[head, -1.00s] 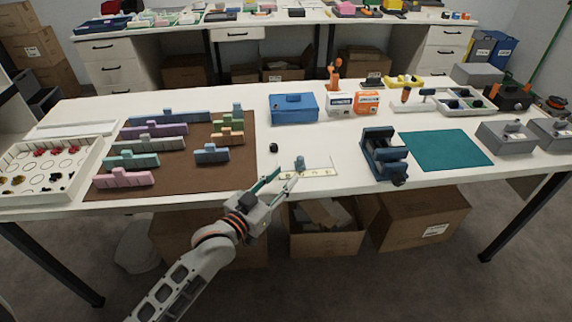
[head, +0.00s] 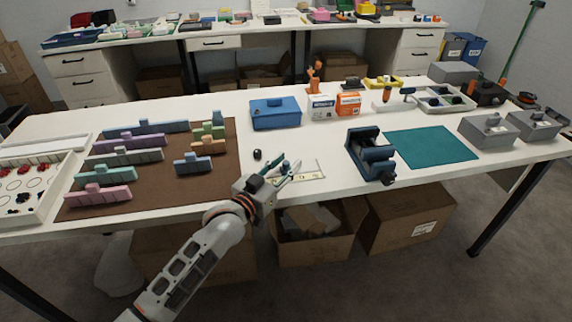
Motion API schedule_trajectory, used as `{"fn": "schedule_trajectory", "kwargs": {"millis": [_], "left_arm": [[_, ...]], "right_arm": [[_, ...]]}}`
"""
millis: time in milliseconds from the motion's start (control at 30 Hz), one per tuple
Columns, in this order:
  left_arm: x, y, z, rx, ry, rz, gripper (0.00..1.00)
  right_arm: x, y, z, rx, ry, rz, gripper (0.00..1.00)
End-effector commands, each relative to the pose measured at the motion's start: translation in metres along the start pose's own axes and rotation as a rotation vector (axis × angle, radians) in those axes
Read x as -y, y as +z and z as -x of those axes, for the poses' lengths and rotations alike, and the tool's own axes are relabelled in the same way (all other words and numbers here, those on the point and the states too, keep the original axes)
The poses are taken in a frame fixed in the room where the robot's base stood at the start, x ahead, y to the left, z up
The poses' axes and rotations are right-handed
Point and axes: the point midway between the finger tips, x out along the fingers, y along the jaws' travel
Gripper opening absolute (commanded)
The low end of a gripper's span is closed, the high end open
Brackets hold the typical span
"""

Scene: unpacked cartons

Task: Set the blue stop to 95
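The small blue-grey stop (head: 285,167) is on a pale scale strip (head: 311,177) near the front edge of the white table. The strip's markings are too small to read. My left gripper (head: 289,164) reaches over the table's front edge in the head view. Its two dark green fingers are spread, one to each side of the stop, and partly hide it. Whether they touch it I cannot tell. My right gripper is not in view.
A small black knob (head: 257,154) stands just behind my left gripper. A brown mat (head: 150,190) with coloured stepped blocks lies left. A blue vise (head: 371,158) and a teal mat (head: 430,146) are right. A blue box (head: 275,114) stands behind.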

Motion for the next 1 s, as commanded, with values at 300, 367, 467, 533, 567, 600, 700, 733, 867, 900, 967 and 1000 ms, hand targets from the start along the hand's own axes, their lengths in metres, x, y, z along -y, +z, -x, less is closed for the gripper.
{"fn": "schedule_trajectory", "kwargs": {"millis": [300,367,467,533,567,600,700,733,867,900,967,1000], "left_arm": [[0.000,0.000,-0.001,0.000,0.000,0.000,0.16],[0.000,0.000,-0.001,0.000,0.000,0.000,0.00],[0.000,0.000,-0.001,0.000,0.000,0.000,0.00],[0.000,0.000,-0.001,0.000,0.000,0.000,0.00],[-0.001,-0.001,-0.002,-0.001,0.000,0.000,0.00],[-0.003,-0.001,-0.004,-0.001,0.000,0.001,0.00],[-0.014,-0.002,-0.015,-0.002,0.000,0.003,0.00],[-0.019,-0.002,-0.020,-0.003,0.000,0.004,0.00],[-0.039,-0.001,-0.040,-0.002,0.000,0.004,0.00],[-0.044,-0.002,-0.045,-0.003,0.000,0.003,0.00],[-0.050,-0.001,-0.052,-0.002,0.000,0.002,0.00],[-0.054,-0.001,-0.055,-0.001,0.000,0.002,0.00]], "right_arm": [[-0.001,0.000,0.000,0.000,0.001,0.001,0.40],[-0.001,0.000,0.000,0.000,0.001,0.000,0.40],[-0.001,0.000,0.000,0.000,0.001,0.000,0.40],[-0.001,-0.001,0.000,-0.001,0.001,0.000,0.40],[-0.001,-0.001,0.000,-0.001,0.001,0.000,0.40],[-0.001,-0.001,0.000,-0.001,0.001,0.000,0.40],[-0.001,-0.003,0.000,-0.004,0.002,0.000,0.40],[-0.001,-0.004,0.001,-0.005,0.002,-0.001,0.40],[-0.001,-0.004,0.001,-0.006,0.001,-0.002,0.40],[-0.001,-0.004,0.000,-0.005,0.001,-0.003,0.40],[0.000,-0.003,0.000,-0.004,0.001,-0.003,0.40],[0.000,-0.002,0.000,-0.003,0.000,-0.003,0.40]]}}
